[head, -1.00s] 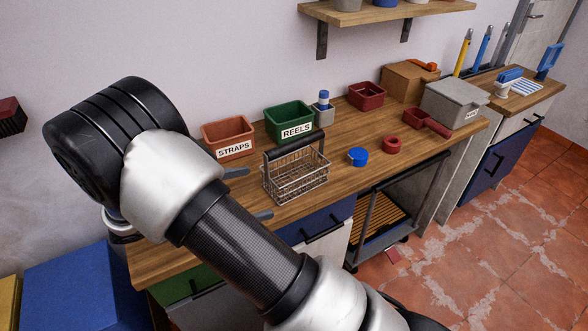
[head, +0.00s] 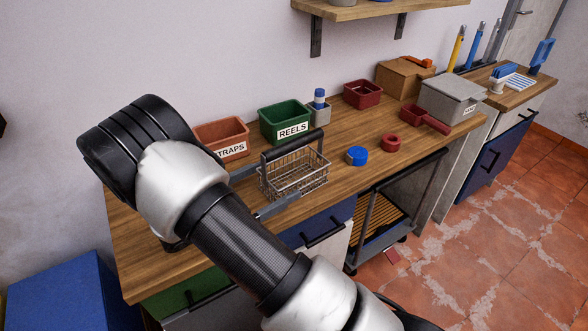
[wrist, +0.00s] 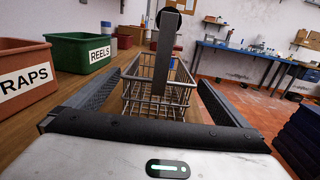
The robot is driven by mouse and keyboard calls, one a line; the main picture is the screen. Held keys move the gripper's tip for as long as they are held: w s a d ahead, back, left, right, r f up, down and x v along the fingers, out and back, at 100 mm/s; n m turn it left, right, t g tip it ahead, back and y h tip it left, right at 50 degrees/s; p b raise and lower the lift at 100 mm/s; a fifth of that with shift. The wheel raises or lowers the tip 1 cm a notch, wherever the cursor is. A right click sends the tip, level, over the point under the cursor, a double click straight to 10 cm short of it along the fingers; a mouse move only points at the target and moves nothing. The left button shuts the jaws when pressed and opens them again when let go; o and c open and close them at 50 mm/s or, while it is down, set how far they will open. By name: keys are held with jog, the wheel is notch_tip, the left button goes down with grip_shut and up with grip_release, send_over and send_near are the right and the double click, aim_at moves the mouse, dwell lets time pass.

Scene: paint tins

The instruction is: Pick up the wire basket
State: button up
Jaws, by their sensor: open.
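The wire basket (head: 300,179) stands on the wooden workbench, with a black grip on its raised handle (head: 293,146). In the wrist view the basket (wrist: 155,103) is straight ahead, its grey handle upright rising in the middle. My gripper (head: 262,191) is open at the basket's left end, one finger on the far side and one on the near side. In the wrist view my gripper's two fingers (wrist: 170,82) flank the basket's near end. Whether either finger touches the wire is not clear. My arm hides the bench's left front part.
Behind the basket are an orange-brown STRAPS bin (head: 221,138) and a green REELS bin (head: 286,122). A blue tape roll (head: 357,156) and a red one (head: 391,142) lie to its right. A grey lidded box (head: 452,100) stands farther right. Bare bench lies around the tape rolls.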

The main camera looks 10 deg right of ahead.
aim_at(289, 142)
jog(key=shift+b+x, duration=0.4)
jog(key=shift+x, duration=2.35)
jog(key=shift+w+a+r, duration=0.1)
jog(key=c, duration=1.5)
jog(key=shift+o, duration=0.2)
notch_tip(289, 142, up, 10)
jog(key=shift+p, duration=1.2)
